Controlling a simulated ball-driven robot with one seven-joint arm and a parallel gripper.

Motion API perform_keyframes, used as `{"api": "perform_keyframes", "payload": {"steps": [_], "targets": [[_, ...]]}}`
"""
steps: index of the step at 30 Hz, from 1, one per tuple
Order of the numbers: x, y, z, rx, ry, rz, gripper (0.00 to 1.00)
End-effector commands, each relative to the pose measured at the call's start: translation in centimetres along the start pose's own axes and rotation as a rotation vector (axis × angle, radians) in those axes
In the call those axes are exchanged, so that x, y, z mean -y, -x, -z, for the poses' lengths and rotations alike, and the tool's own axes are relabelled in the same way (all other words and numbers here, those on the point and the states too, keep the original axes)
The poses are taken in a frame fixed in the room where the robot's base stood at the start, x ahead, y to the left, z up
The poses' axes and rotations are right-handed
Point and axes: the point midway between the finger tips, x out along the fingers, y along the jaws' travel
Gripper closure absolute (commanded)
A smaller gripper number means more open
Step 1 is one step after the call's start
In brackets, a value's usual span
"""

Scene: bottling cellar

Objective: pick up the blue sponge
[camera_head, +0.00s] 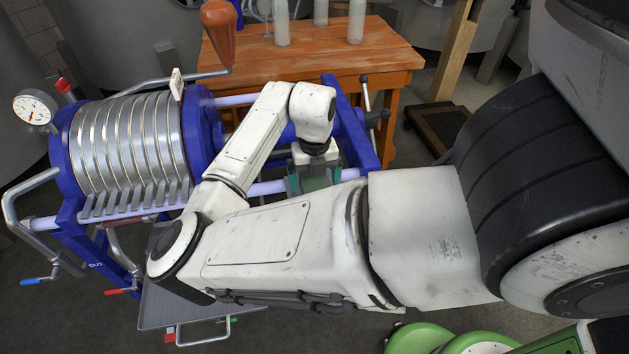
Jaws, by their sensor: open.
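My gripper (314,177) is at the end of my white arm, which reaches across the middle of the camera_head view. It points down beside the blue frame, with teal-green parts showing at its fingers. The jaws are open, but my forearm partly hides the fingertips and the space below them. I cannot make out a blue sponge in this view. I cannot tell whether it is hidden behind my arm or gripper.
A filter press with metal plates (130,145) and blue frame rails (352,135) stands around my gripper. A gauge (33,111) sits at left. Behind is an orange wooden table (335,58) with several bottles (281,24). A grey tray (165,306) lies low under my arm.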

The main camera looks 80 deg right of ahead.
Motion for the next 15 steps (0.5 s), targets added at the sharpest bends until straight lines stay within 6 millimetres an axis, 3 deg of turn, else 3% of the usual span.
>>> {"api": "perform_keyframes", "payload": {"steps": [6, 15], "targets": [[-0.03, -0.13, -0.02, 0.001, 0.0, -0.001, 0.01], [-0.01, -0.09, -0.01, 0.0, 0.0, 0.0, 0.29]]}}
